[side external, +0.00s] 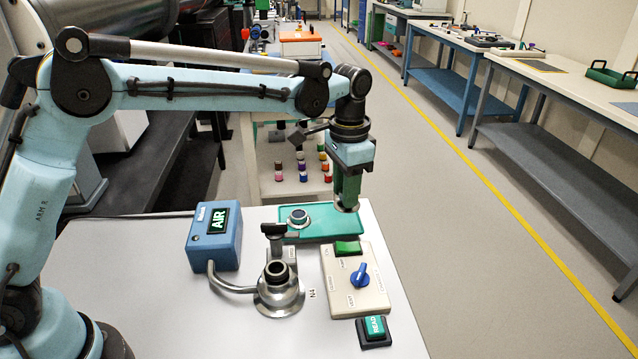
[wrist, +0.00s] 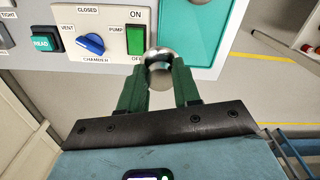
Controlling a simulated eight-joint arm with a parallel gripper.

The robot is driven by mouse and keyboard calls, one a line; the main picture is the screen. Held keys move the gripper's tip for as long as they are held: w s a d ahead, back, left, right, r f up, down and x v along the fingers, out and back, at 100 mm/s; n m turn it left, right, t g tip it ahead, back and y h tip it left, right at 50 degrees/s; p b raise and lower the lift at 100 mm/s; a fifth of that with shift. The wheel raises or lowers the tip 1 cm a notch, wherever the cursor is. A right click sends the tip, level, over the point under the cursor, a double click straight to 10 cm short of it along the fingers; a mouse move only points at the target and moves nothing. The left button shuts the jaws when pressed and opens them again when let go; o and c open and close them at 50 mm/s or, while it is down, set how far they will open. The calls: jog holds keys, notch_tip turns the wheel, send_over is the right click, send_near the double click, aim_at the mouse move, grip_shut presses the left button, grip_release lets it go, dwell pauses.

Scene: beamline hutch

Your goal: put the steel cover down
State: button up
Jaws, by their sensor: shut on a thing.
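My gripper (side external: 346,203) points down over the right end of the teal tray (side external: 325,230), its green fingers shut on the steel cover (wrist: 160,67). In the wrist view the cover is a shiny round piece between the fingertips, overlapping the tray's edge (wrist: 198,40). In the side view only a small rim of it shows below the fingers. I cannot tell exactly how high it is above the tray. A steel round fitting (side external: 279,298) with a dark open-looking neck stands on the table at front left of the tray.
A ringed part (side external: 298,217) sits on the tray's left side. A control box (side external: 340,303) with a green switch (side external: 348,248) and blue knob (side external: 359,274) stands near the gripper. A green button (side external: 374,327) and a blue AIR box (side external: 215,237) flank the work. The front-left tabletop is clear.

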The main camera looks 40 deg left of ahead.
jog(key=w+a+f, duration=0.3)
jog(key=shift+a, duration=0.3)
jog(key=shift+f, duration=1.95)
jog(key=shift+f, duration=0.15)
jog(key=o, duration=1.1)
